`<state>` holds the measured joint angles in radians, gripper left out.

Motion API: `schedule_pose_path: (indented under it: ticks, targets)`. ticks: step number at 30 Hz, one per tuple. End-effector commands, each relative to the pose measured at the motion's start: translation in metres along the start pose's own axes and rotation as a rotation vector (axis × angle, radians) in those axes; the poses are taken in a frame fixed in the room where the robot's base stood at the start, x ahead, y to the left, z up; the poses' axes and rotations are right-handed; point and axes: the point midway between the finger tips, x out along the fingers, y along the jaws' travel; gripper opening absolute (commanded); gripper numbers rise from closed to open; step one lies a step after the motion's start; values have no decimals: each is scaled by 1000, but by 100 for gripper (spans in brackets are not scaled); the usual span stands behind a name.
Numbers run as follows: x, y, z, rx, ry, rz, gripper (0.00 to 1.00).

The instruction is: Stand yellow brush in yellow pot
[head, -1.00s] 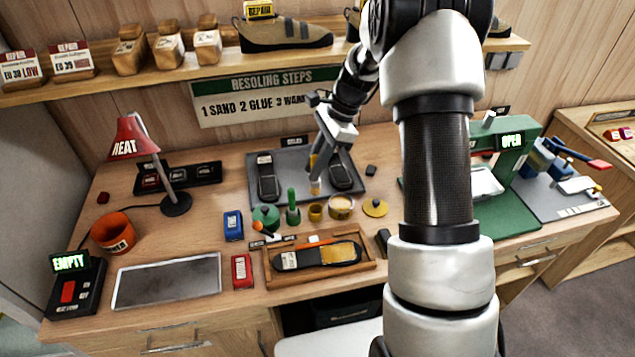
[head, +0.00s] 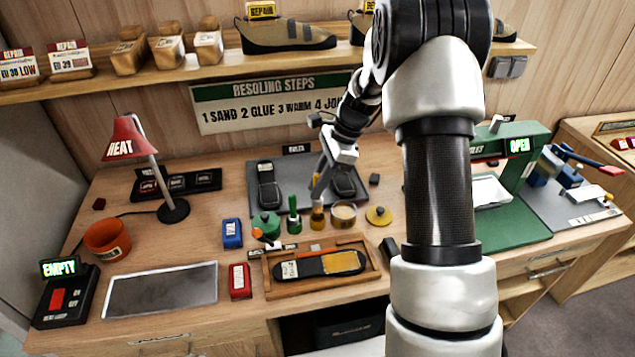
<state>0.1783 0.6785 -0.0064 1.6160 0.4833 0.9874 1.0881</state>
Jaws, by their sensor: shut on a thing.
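My gripper (head: 320,186) points down at the middle of the bench and is shut on the yellow brush (head: 318,206). The brush is roughly upright, with its pale lower end right at the mouth of the small yellow pot (head: 317,226). I cannot tell how far inside the pot the brush reaches. The fingers hide much of the brush's upper part. The pot stands on the bench between the green pot and the open jar.
The green pot (head: 294,227) holds a green brush. A green tin (head: 265,223) stands left, an open jar (head: 343,214) and yellow lid (head: 379,216) right. A grey mat (head: 291,179) with dark soles lies behind, a wooden tray (head: 279,289) in front.

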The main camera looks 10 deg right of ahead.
Motion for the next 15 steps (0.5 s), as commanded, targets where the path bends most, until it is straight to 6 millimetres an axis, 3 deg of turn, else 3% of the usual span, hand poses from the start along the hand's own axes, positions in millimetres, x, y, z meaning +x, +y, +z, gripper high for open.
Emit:
schedule_pose_path:
  ticks: [15]
  targets:
    - [38, 0, -16, 0, 0, 1, 0]
